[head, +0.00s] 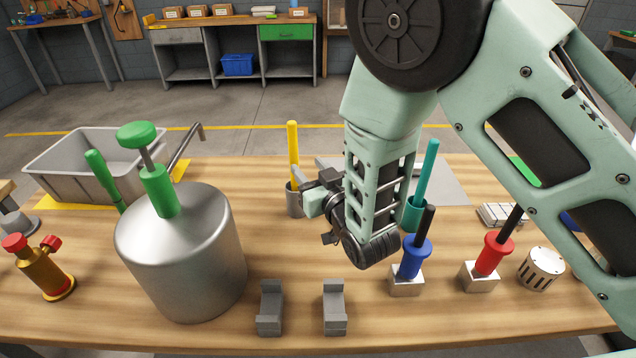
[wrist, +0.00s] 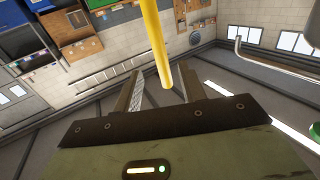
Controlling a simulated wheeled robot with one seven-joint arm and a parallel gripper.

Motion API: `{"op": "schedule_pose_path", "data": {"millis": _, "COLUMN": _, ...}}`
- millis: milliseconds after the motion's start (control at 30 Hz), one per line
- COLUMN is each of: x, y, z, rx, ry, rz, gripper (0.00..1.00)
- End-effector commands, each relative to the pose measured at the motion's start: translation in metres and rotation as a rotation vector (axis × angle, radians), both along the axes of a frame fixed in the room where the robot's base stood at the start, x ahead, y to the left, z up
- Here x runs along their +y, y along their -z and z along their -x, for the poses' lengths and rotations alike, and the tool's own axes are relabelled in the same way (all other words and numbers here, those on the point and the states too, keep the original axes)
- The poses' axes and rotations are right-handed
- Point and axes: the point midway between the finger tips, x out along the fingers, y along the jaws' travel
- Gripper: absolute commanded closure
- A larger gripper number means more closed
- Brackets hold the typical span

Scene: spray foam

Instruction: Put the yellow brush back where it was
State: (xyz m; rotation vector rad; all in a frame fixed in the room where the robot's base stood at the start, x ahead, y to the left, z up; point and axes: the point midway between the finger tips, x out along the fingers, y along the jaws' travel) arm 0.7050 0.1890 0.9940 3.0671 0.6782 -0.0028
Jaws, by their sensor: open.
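The yellow brush (head: 293,150) stands upright in a grey metal cup (head: 294,204) near the middle of the table. Its lower end is hidden inside the cup. My gripper (head: 308,192) is at the cup's right side, its fingers reaching toward the brush near the rim. In the wrist view, the yellow handle (wrist: 154,38) passes between the two open fingers of my gripper (wrist: 160,88). Whether a finger touches it I cannot tell.
A large steel canister (head: 182,255) with a green pump stands at left, a grey bin (head: 75,178) behind it. A teal cup (head: 413,214) with a teal brush is right of my wrist. Blue (head: 412,262) and red (head: 494,255) handled tools stand front right. Two grey brackets (head: 334,310) sit at front.

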Motion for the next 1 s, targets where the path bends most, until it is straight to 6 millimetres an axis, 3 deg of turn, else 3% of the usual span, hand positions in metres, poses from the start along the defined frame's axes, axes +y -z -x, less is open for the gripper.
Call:
{"op": "schedule_pose_path", "data": {"millis": 200, "x": -0.012, "y": 0.001, "z": 0.026, "rx": 0.000, "ry": 0.000, "rz": 0.000, "gripper": 0.59}}
{"op": "schedule_pose_path", "data": {"millis": 500, "x": -0.015, "y": -0.002, "z": 0.032, "rx": 0.017, "ry": 0.002, "rz": 0.000, "gripper": 0.59}}
{"op": "schedule_pose_path", "data": {"millis": 733, "x": -0.013, "y": -0.003, "z": 0.041, "rx": 0.287, "ry": 0.006, "rz": 0.041, "gripper": 0.59}}
{"op": "schedule_pose_path", "data": {"millis": 867, "x": -0.012, "y": -0.005, "z": 0.069, "rx": 0.512, "ry": -0.030, "rz": 0.104, "gripper": 0.59}}
{"op": "schedule_pose_path", "data": {"millis": 1000, "x": -0.018, "y": -0.013, "z": 0.114, "rx": 0.733, "ry": -0.089, "rz": 0.205, "gripper": 0.59}}
